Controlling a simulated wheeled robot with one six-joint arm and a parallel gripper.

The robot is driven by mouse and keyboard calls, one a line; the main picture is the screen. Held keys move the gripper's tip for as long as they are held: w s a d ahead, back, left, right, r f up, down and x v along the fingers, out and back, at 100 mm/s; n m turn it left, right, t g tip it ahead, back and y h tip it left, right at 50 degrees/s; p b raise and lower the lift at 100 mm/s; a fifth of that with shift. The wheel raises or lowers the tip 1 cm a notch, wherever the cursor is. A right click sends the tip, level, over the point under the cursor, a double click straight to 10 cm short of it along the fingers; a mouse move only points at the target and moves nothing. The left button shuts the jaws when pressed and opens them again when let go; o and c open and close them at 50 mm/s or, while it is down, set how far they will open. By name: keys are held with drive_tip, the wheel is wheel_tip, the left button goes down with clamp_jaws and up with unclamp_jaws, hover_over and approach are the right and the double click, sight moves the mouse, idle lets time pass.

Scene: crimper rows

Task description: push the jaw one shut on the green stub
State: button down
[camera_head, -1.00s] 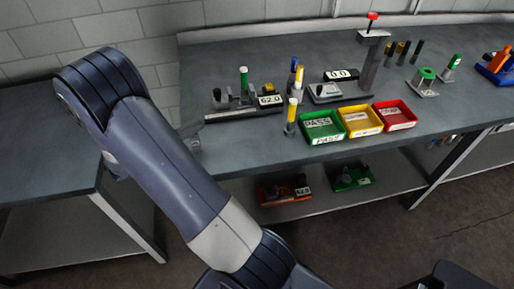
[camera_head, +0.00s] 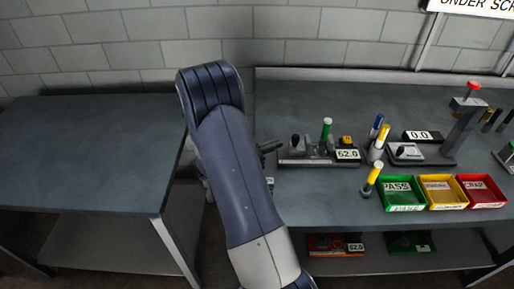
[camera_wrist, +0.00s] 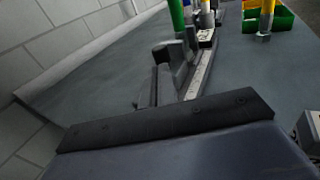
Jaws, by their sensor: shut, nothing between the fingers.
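My gripper (camera_head: 270,147) is just left of the fixture's left end, partly hidden by my arm. In the wrist view my shut, empty fingers (camera_wrist: 159,78) point along the fixture's grey body (camera_wrist: 181,61) toward the green stub (camera_wrist: 176,14). Whether they touch it is unclear.
A 62.0 display (camera_head: 347,155) is on the fixture's right. Green (camera_head: 402,207), yellow (camera_head: 439,206) and red bins (camera_head: 482,203) line the front edge. The left table (camera_head: 85,150) is bare.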

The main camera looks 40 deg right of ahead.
sight(306, 139)
drive_tip(key=shift+p+x, duration=0.35)
drive_tip(key=shift+x, duration=1.5)
drive_tip(key=shift+s, duration=0.1)
drive_tip(key=s+d, duration=0.1)
drive_tip(key=s+d+b, duration=0.1)
drive_tip(key=shift+s+d, duration=0.2)
drive_tip(key=shift+d, duration=0.2)
drive_tip(key=shift+w+a, duration=0.15)
drive_tip(key=shift+a, duration=0.1)
drive_tip(key=b+v, duration=0.2)
drive_tip(key=v, duration=1.1)
drive_tip(key=shift+a, duration=0.25)
drive_tip(key=shift+d, duration=0.1)
